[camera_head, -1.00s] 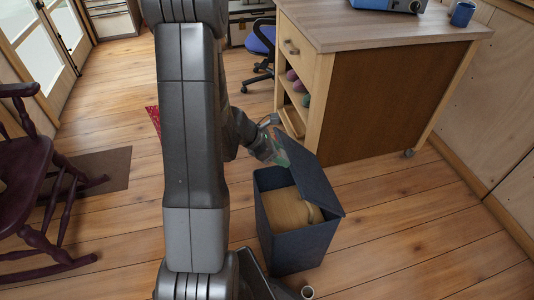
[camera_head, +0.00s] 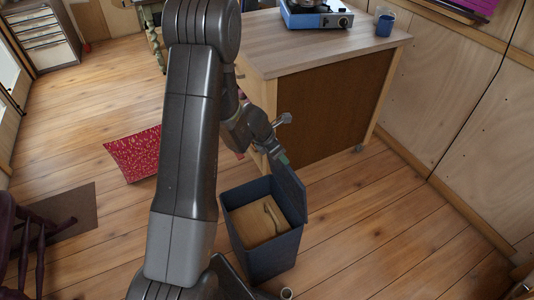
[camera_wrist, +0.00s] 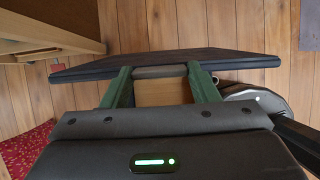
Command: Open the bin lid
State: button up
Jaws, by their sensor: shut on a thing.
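The dark blue-grey bin (camera_head: 272,258) stands on the plank floor, right of my arm in the head view. Its lid (camera_head: 290,192) is tilted up steeply on the right side, so the bin's mouth is open. A tan object (camera_head: 256,224) shows inside. My gripper (camera_head: 282,158) is at the lid's upper edge. In the wrist view, the green fingers of my gripper (camera_wrist: 162,76) are shut on the edge of the lid (camera_wrist: 235,59), a dark slab across the picture. The exact finger contact is hidden in the head view.
A wheeled wooden counter (camera_head: 325,95) stands close behind the bin, with a stove (camera_head: 316,15) and a blue mug (camera_head: 385,25) on it. A red patterned cushion (camera_head: 134,154) lies at left. A dark chair (camera_head: 30,240) is at lower left. Floor at right is clear.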

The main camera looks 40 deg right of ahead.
jog(key=shift+s+d+r+p, duration=0.1)
jog(key=shift+s+d+p, duration=0.1)
jog(key=shift+d, duration=0.4)
jog(key=shift+s+d+r+p, duration=0.1)
jog(key=shift+d+r+p, duration=0.1)
jog(key=shift+d, duration=0.35)
jog(key=shift+s+d+r+p, duration=0.1)
jog(key=shift+d+p, duration=0.1)
jog(key=shift+d, duration=0.4)
jog(key=shift+f, duration=0.1)
jog(key=o, duration=1.4)
jog(key=p+v, duration=0.1)
jog(key=v, duration=1.3)
jog(key=shift+p, duration=0.35)
jog(key=shift+f, duration=0.15)
